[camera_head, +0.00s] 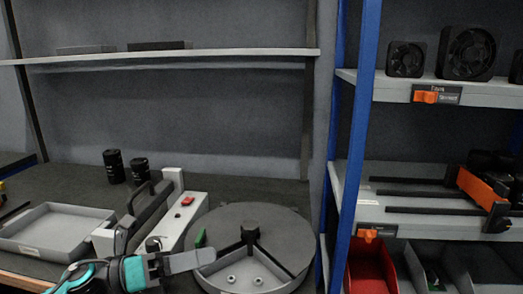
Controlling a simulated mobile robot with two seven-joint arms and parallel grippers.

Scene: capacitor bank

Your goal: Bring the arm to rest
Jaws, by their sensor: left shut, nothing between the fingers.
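My left gripper (188,262) shows low in the view, its teal and dark wrist coming in from the lower left. Its grey fingers are shut and empty, pointing right. The fingertips overlap the left rim of a round grey tray (290,225) in the picture; I cannot tell whether they touch it. My right gripper is out of view.
Behind the gripper stands a pale fixture (188,212) with a black handle and red button. A grey rectangular tray (60,228) lies left, and two black cylinders (114,166) stand behind. A blue-post shelf (357,130) with fans and bins borders the right.

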